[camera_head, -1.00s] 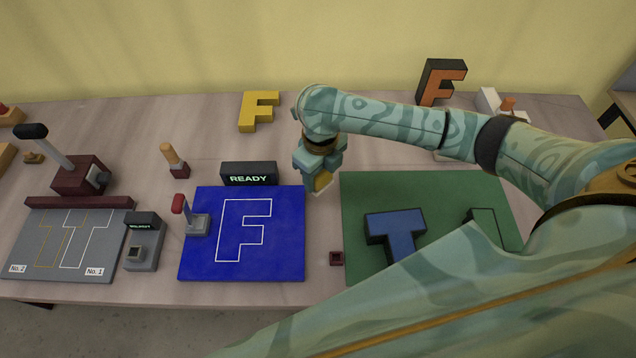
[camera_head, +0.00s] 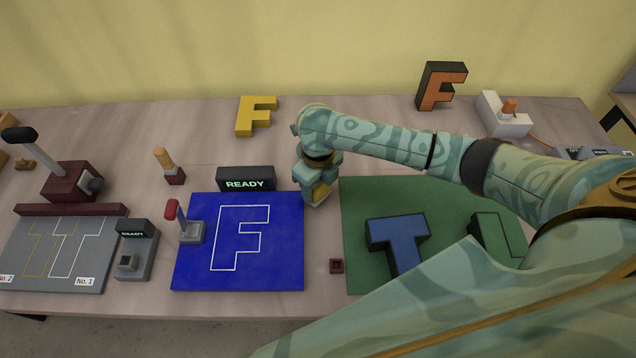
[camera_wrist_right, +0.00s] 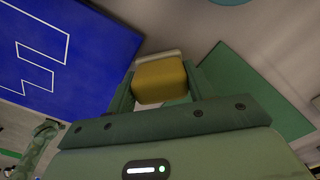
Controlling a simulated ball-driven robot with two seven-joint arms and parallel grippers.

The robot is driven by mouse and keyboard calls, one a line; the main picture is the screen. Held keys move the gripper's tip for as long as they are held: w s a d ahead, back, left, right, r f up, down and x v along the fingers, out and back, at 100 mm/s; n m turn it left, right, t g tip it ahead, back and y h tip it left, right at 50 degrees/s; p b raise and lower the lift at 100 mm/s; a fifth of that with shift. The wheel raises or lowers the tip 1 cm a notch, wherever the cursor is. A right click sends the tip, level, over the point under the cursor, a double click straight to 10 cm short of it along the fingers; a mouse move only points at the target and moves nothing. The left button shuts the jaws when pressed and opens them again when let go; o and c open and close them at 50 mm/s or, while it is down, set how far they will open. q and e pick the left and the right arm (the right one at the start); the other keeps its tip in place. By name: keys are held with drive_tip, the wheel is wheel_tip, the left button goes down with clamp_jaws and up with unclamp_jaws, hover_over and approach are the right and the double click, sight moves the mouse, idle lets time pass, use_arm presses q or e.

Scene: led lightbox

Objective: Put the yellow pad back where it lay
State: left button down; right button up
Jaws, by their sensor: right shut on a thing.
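My right gripper (camera_head: 317,199) is shut on the yellow pad (camera_wrist_right: 160,80), whose rounded block shows between the fingers in the right wrist view. In the head view it hangs low, fingers down, in the strip between the blue mat (camera_head: 190,270) and the green mat (camera_head: 352,200). A pale layer shows along the pad's far edge in the wrist view. Whether the pad touches the table, I cannot tell.
A READY display (camera_head: 245,179) stands behind the blue mat. A small dark red block (camera_head: 336,266) lies in front of the gripper. A blue T (camera_head: 398,237) lies on the green mat.

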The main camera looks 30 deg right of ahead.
drive_tip(key=shift+f, duration=0.3)
drive_tip(key=o, duration=0.9)
wheel_tip(320, 180, up, 13)
drive_tip(key=p, duration=0.4)
drive_tip(key=shift+r, duration=0.15)
